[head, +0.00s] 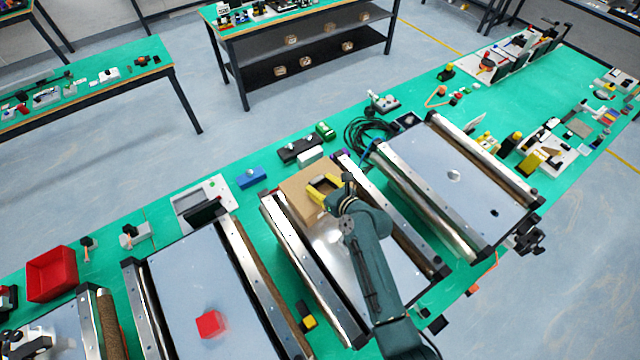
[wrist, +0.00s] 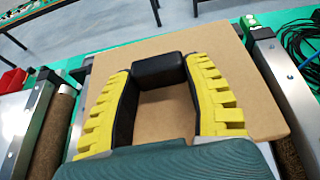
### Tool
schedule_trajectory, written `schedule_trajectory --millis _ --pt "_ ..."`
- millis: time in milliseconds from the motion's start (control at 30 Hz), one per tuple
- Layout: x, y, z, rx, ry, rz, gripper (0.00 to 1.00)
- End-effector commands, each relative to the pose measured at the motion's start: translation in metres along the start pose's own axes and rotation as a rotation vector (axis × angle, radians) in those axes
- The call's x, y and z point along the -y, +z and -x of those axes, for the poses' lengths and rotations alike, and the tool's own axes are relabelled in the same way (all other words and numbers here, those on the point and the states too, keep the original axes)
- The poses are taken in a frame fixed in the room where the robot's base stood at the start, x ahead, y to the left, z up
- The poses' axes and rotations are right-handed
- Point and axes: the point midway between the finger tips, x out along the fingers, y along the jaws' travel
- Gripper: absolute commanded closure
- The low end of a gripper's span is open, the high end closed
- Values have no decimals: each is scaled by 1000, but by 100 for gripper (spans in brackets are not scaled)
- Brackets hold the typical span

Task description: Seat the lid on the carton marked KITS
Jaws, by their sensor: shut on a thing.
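A flat tan lid (wrist: 150,115) fills the middle of the wrist view, with a dark block-shaped handle (wrist: 160,72) on its top. My gripper (head: 322,183) has its yellow ridged fingers closed on that handle; they also show in the wrist view (wrist: 160,66). In the head view the tan lid (head: 296,198) is over the middle mini conveyor, partly behind my gripper. No KITS marking is readable, and I cannot make out a carton apart from the lid. Whether the lid touches anything beneath is hidden.
The middle conveyor's metal rails (head: 308,268) run on both sides of the lid. A right conveyor (head: 440,170) and a left conveyor (head: 185,285) with a red cube (head: 209,324) flank it. A blue block (head: 250,178) and black cables (head: 366,132) lie behind.

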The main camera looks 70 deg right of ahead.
Motion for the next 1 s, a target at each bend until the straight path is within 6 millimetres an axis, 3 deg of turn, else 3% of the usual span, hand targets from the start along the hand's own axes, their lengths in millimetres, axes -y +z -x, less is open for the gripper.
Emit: schedule_trajectory --millis 567,600,700,733,1000 --pt "0 -10 -5 2 -1 1 89" --pt "0 -10 -4 2 -2 1 45" --pt "0 -10 -4 2 -1 1 26" --pt "0 -10 -4 1 -1 1 21" --pt "0 -11 -4 -1 0 0 21"
